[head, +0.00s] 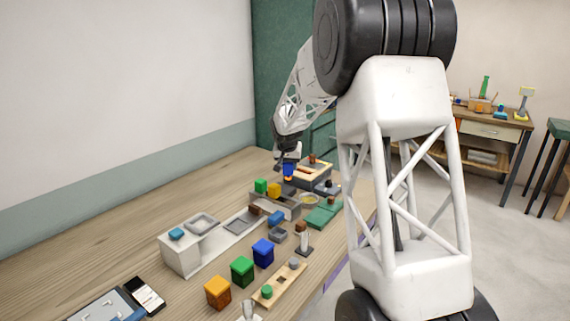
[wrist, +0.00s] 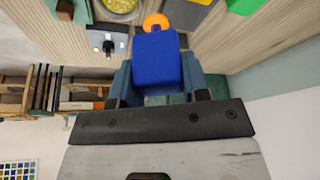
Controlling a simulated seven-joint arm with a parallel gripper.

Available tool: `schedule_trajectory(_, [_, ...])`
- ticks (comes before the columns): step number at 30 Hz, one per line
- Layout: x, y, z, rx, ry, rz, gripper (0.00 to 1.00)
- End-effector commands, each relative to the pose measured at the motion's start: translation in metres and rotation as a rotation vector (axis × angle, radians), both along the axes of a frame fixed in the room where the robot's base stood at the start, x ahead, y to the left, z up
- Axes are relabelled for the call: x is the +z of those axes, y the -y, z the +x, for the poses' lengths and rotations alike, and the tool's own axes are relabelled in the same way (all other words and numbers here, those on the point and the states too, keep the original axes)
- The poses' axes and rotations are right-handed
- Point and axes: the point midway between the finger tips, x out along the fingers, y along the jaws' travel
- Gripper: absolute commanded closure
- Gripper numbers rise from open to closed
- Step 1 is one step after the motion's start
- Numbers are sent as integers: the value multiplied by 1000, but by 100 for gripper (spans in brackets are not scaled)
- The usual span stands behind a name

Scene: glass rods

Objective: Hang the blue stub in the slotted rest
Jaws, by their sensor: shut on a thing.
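The blue stub (head: 288,169) is a blue block with an orange round end below it. In the wrist view the blue stub (wrist: 158,62) fills the space between my fingers, with the orange ring (wrist: 156,22) beyond it. My gripper (wrist: 157,82) is shut on the blue block; in the head view my gripper (head: 287,158) holds it above the far part of the table. A grey holder (head: 288,209), apparently the slotted rest, carries a green block (head: 261,186) and a yellow block (head: 274,190). The held stub is above and beyond it; its slots are not clear.
A wooden tray (head: 318,180) stands close to the held stub. A yellow bowl (head: 311,200) and a green board (head: 322,215) lie to the right. Nearer stand blue (head: 263,251), green (head: 242,270) and orange (head: 217,292) blocks. The table's left side is clear.

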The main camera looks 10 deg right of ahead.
Motion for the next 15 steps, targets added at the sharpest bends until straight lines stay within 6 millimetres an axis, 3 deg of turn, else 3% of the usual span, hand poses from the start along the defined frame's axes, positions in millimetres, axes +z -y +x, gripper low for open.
schedule_trajectory(4, [7, 2, -24, 71, 3, 0, 85])
schedule_trajectory(15, [13, 4, -57, 162, 8, -2, 85])
